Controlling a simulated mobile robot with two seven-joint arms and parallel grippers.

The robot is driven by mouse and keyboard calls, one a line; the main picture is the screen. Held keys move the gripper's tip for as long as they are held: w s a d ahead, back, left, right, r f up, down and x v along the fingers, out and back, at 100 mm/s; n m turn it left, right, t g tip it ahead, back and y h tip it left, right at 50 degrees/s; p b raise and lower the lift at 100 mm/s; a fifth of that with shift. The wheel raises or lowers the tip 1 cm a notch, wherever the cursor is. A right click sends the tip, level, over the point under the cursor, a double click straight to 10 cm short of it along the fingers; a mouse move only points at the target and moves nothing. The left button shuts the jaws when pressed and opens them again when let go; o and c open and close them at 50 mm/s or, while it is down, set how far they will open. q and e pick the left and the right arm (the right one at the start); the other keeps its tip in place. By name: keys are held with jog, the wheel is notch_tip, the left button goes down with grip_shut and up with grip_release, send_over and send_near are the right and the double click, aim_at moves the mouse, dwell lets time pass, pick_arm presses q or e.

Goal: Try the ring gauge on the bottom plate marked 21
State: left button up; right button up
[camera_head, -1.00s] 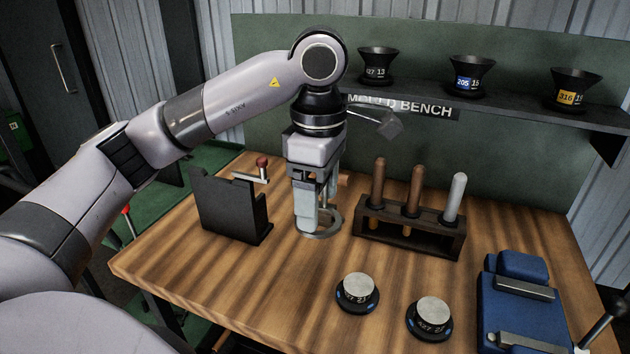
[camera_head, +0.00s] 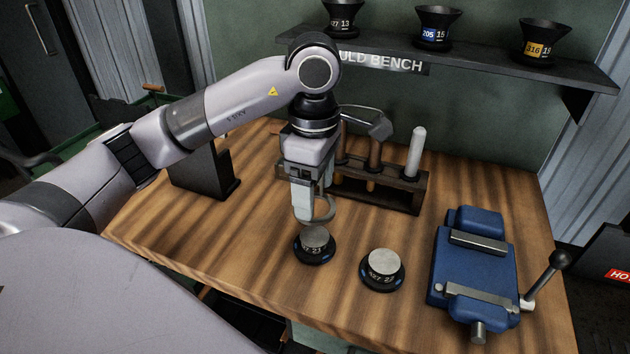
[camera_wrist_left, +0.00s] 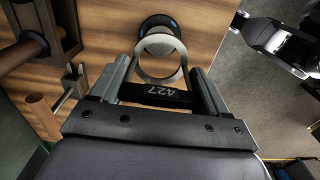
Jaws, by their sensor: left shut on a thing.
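My left gripper (camera_head: 305,203) is shut on the ring gauge (camera_head: 324,219), a grey metal ring on a dark handle. In the wrist view the handle (camera_wrist_left: 160,93) reads 427 and sits between my fingers. The ring is held flat above the bench, just behind and above the left bottom plate (camera_head: 314,252), overlapping its near side in the wrist view (camera_wrist_left: 154,21). That plate is a dark disc with a silver top. A similar right bottom plate (camera_head: 381,277) stands beside it. Both carry 427 and a second number, which I cannot read surely. My right gripper does not show.
A wooden rack (camera_head: 403,192) with upright handled tools stands behind the gripper. A black stand (camera_head: 205,178) is at the left, and a blue vise (camera_head: 474,262) with a lever at the right. Black funnels stand on the back shelf (camera_head: 480,70). The front left bench is clear.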

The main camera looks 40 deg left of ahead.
pick_arm(q)
jog(key=b, duration=0.3)
send_over(314, 236)
jog(key=shift+f, duration=2.65)
jog(key=shift+b, duration=0.6)
jog(key=shift+f+b, duration=1.7)
jog(key=shift+f, duration=0.1)
dwell(0.8)
jog(key=shift+r, duration=0.1)
dwell(0.4)
notch_tip(314, 236, up, 7)
jog(key=p, duration=0.5)
jog(key=shift+r, duration=0.15)
dwell(0.9)
